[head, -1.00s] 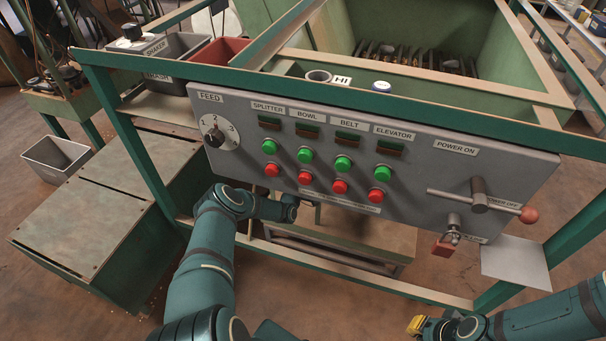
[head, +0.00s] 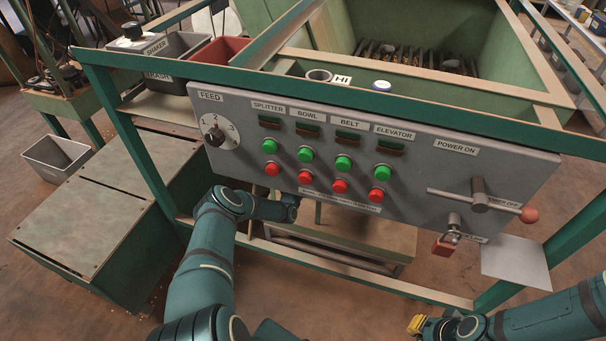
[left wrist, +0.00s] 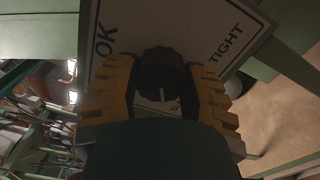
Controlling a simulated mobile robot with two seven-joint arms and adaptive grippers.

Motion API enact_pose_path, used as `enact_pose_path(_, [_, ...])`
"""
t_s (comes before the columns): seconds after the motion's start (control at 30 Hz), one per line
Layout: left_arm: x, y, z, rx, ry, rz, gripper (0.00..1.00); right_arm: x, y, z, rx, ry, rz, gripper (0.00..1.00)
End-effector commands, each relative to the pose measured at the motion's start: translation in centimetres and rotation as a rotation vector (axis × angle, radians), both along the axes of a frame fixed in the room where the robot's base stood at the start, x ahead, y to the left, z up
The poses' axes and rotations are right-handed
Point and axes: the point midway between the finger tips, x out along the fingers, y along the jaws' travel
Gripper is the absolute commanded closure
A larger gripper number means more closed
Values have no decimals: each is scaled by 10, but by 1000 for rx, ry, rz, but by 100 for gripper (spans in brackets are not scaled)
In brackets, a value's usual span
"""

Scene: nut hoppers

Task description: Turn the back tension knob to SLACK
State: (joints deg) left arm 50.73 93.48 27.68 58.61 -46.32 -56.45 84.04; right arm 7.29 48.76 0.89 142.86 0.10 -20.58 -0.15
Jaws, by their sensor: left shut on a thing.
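In the left wrist view, a black round knob (left wrist: 164,62) with a white pointer line sits on a white plate (left wrist: 222,22) lettered OK and TIGHT. The pointer line faces the lower part of the picture, away from both words. My left gripper (left wrist: 161,84) has its yellow fingers on either side of the knob and is shut on it. In the head view, the control panel hides my left gripper and the knob. My right gripper (head: 430,326) is low at the right, its jaws unclear.
The grey control panel (head: 375,217) carries a FEED dial (head: 214,137), green and red buttons, a power lever (head: 479,195) and a red padlock (head: 445,244). A green frame rail runs above it. My left forearm passes below the panel's lower edge. Open floor shows at lower right.

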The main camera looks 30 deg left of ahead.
Motion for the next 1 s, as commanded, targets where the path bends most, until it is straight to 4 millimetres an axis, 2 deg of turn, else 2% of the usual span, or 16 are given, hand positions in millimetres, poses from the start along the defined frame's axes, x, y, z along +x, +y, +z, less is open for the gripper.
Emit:
enact_pose_path(0.47, [1,0,1,-16,-6,0,92,0,0,0,0,0,0,100])
enact_pose_path(0.5, [1,0,1,-16,-6,0,50,0,0,0,0,0,0,100])
enact_pose_path(0.57, [1,0,1,-16,-6,1,29,0,0,0,0,0,0,100])
enact_pose_path(0.6, [1,0,1,-15,-6,1,24,0,0,0,0,0,0,100])
enact_pose_path(1.0, [-4,-1,0,-15,-4,0,24,0,0,0,0,0,0,100])
